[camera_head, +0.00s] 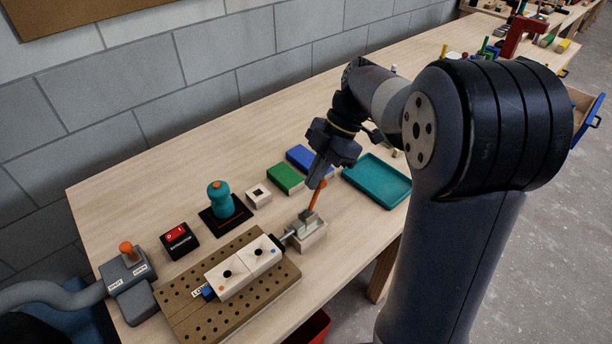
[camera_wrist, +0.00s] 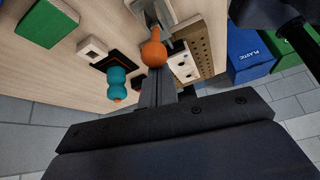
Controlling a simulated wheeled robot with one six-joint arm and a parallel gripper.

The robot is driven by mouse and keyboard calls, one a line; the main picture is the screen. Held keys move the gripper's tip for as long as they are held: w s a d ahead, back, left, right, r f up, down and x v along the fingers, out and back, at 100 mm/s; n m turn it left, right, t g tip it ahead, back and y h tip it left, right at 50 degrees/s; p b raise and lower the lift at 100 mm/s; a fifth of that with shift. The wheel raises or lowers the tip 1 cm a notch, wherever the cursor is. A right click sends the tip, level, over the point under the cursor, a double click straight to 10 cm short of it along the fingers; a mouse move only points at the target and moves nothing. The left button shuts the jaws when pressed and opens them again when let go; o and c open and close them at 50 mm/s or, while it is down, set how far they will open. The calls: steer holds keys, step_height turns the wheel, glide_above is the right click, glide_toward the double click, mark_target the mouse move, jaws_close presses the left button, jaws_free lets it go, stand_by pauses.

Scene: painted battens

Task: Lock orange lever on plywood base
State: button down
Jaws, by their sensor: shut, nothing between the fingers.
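The orange lever (camera_head: 315,197) stands steeply up, tilted a little to the right, from a grey metal clamp on the small plywood base (camera_head: 312,241). Its rounded orange knob (camera_wrist: 154,54) shows large in the wrist view, straight ahead of the fingers. My gripper (camera_head: 317,182) is shut and empty, pointing down at the lever's upper end. In the wrist view the shut fingers (camera_wrist: 155,88) lie right at the knob; I cannot tell whether they touch it. The clamp's rod points left toward a pale block (camera_head: 243,268) with two dark holes.
The pale block lies on a perforated board (camera_head: 205,325). A teal knobbed tool (camera_head: 221,199), a red switch box (camera_head: 178,240), a green block (camera_head: 285,178) and a blue block (camera_head: 303,158) stand behind. A teal tray (camera_head: 376,173) lies to the right. Bins (camera_wrist: 252,52) stand below the table.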

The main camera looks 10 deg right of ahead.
steer(key=shift+w+d+f+b, duration=0.35)
steer(key=shift+w+d+f, duration=0.15)
steer(key=shift+d, duration=0.2)
steer(key=shift+w+d+f+b, duration=0.35)
steer(key=shift+d+f, duration=0.15)
steer(key=shift+d, duration=0.2)
steer(key=shift+w+d+f+b, duration=0.3)
steer(key=shift+w+d+f, duration=0.2)
steer(key=shift+d, duration=0.2)
steer(key=shift+d+f, duration=0.1)
steer(key=shift+f, duration=0.05)
steer(key=shift+s, duration=0.1)
steer(key=a+r+p, duration=0.3)
steer(key=r, duration=0.1)
steer(key=w+d+r+b, duration=0.1)
steer(key=w+d+r, duration=0.2)
steer(key=d, duration=0.4)
steer(key=shift+w+d+r, duration=0.15)
steer(key=shift+w+r, duration=0.15)
steer(key=shift+r, duration=0.3)
